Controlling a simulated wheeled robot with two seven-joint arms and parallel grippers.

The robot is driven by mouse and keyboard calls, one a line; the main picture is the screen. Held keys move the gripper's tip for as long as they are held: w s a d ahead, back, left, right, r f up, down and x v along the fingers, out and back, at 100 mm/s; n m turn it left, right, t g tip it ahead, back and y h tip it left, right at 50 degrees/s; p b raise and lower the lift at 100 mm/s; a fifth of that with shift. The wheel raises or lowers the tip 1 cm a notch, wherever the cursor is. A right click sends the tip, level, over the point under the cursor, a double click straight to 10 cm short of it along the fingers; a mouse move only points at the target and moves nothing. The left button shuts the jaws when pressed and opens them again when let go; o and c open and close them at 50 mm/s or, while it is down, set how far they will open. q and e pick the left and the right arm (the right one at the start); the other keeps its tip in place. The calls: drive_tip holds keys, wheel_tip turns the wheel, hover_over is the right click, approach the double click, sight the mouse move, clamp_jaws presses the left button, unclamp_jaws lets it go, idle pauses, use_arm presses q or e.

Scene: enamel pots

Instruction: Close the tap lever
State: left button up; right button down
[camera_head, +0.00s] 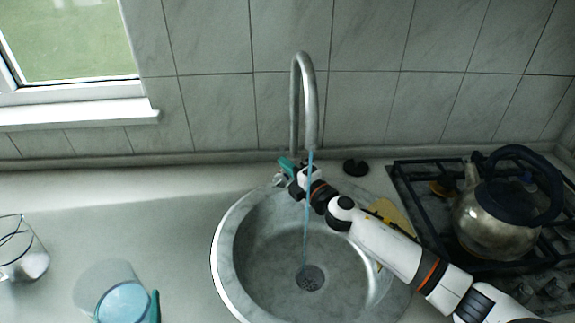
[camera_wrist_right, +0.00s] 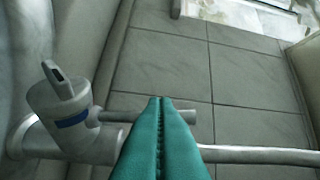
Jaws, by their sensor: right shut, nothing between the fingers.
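The tall grey tap (camera_head: 309,100) stands behind the sink, and a thin blue stream of water (camera_head: 306,210) runs from its spout to the drain. My right gripper (camera_head: 287,163) is at the tap's base. In the right wrist view its teal fingers (camera_wrist_right: 160,102) are shut together and empty. The tap lever (camera_wrist_right: 62,82), above a blue band, is left of the fingers and apart from them. A short rod (camera_wrist_right: 180,116) passes behind the fingertips; contact is unclear. Teal fingers of my left gripper (camera_head: 155,306) show beside a glass (camera_head: 122,300), mostly cut off.
The round sink basin (camera_head: 228,245) lies below my right arm. A kettle (camera_head: 495,217) stands on the gas hob (camera_head: 405,180) at right. A glass jug (camera_head: 22,255) is at far left. A small dark round object (camera_head: 356,167) lies behind the sink. The left counter's middle is clear.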

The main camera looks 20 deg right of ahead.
use_arm(q)
drive_tip(key=shift+r, duration=0.15)
wheel_tip(320, 180, up, 2)
drive_tip(key=shift+r+p, duration=0.25)
drive_tip(key=shift+p, duration=1)
drive_tip(key=shift+f, duration=0.1)
